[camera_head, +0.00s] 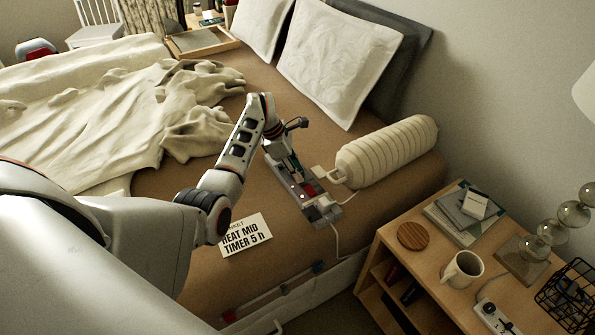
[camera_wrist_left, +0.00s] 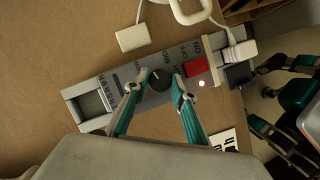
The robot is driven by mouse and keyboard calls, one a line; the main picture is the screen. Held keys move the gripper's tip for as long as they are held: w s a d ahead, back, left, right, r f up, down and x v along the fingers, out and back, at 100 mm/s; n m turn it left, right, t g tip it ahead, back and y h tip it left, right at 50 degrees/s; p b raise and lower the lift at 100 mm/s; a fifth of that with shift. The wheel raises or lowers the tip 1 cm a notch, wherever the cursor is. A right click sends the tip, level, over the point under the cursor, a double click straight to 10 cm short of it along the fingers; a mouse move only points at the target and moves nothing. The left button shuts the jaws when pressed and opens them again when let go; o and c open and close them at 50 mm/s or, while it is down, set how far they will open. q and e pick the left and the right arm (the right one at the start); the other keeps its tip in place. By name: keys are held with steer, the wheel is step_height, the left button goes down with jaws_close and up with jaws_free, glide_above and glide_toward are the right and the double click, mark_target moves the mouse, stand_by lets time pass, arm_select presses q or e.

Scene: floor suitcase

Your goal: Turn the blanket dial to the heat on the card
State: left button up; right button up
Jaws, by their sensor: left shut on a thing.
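A grey control box (camera_head: 305,192) lies on the bed near its front edge; it also shows in the left wrist view (camera_wrist_left: 88,112). Its round black dial (camera_wrist_left: 158,83) sits mid-panel, with a small pale mark near its upper edge. I cannot read surely which label the mark meets. My left gripper (camera_head: 294,166) reaches down over the box, its fingers (camera_wrist_left: 161,84) shut on opposite sides of the dial. The white card (camera_head: 246,236) lies left of the box and reads HEAT MID, TIMER 5 h. Teal fingers at the wrist view's right edge look like my right gripper (camera_wrist_left: 302,102).
A red switch (camera_wrist_left: 196,67) and a lit lamp (camera_wrist_left: 202,83) are beside the dial. A ribbed cream bolster (camera_head: 388,152) lies right of the box. A nightstand (camera_head: 395,235) holds a mug (camera_head: 462,270) and books. A rumpled blanket (camera_head: 80,110) covers the far left.

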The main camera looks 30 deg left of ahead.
arm_select(q)
steer(key=m+g, duration=0.1)
steer(key=m, duration=0.1)
steer(key=shift+f+m+b, duration=0.2)
steer(key=shift+m+b, duration=0.1)
steer(key=shift+m, duration=0.1)
steer(key=m+g+b, duration=0.1)
steer(key=m, duration=0.2)
steer(key=shift+m+g+h, duration=0.3)
steer(key=shift+m+g, duration=0.1)
steer(key=shift+w+m+b, duration=0.1)
steer(key=shift+m+b, duration=0.3)
steer(key=shift+m, duration=0.3)
steer(key=shift+g, duration=0.3)
steer(key=shift+m, duration=0.3)
steer(key=o, duration=1.1)
steer(key=shift+c, duration=0.2)
steer(key=shift+r, duration=0.1)
steer(key=shift+w+r, duration=0.1)
